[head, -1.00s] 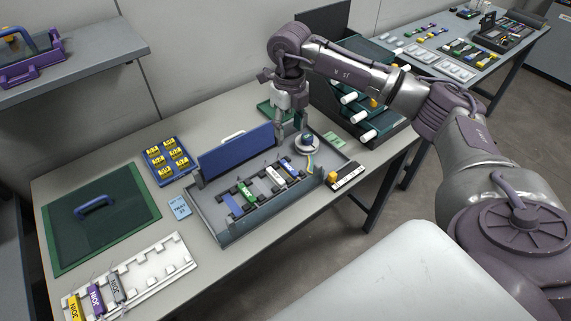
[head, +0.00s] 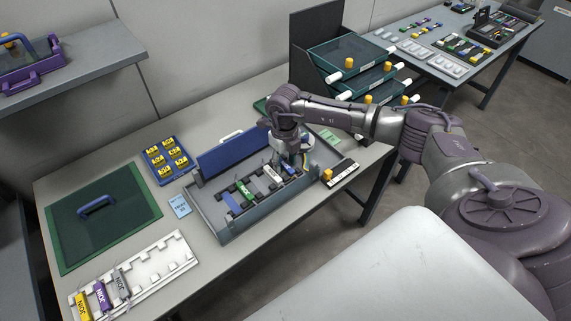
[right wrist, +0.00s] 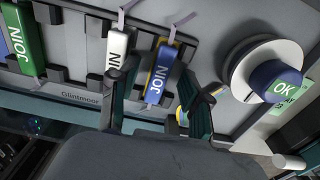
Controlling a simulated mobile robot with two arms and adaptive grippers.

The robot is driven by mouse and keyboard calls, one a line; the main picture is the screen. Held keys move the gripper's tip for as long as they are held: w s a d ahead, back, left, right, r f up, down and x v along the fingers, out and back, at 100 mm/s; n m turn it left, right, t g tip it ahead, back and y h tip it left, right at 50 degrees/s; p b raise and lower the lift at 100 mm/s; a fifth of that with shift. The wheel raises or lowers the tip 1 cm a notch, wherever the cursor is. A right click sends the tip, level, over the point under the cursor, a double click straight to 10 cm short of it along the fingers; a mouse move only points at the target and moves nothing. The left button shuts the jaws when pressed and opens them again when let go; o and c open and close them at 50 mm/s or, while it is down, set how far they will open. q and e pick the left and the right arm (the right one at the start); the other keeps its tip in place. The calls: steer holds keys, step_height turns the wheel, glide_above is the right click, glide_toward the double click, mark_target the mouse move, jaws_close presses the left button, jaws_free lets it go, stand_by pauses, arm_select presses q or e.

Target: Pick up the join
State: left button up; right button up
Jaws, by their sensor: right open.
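Joins lie in a row in the black slots of the grey tray (head: 232,222). A green join (head: 246,191) and a white join (head: 272,174) sit left of a blue join (head: 290,168). My right gripper (head: 290,158) is over the tray's right end, pointing down. In the right wrist view the gripper (right wrist: 157,100) is open, with one finger on each side of the blue join (right wrist: 163,76). That join sits in its slot, and I cannot tell whether a finger touches it. The gripper partly hides it in the head view. My left gripper is not in view.
A white knob with a blue OK top (right wrist: 278,82) stands close right of the gripper. The tray's raised blue lid (head: 235,147) stands behind. A white rack (head: 150,268) holds yellow, purple and grey joins. A green drawer stack (head: 350,60) stands at the back right.

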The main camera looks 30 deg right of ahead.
jaws_close()
stand_by(0.4)
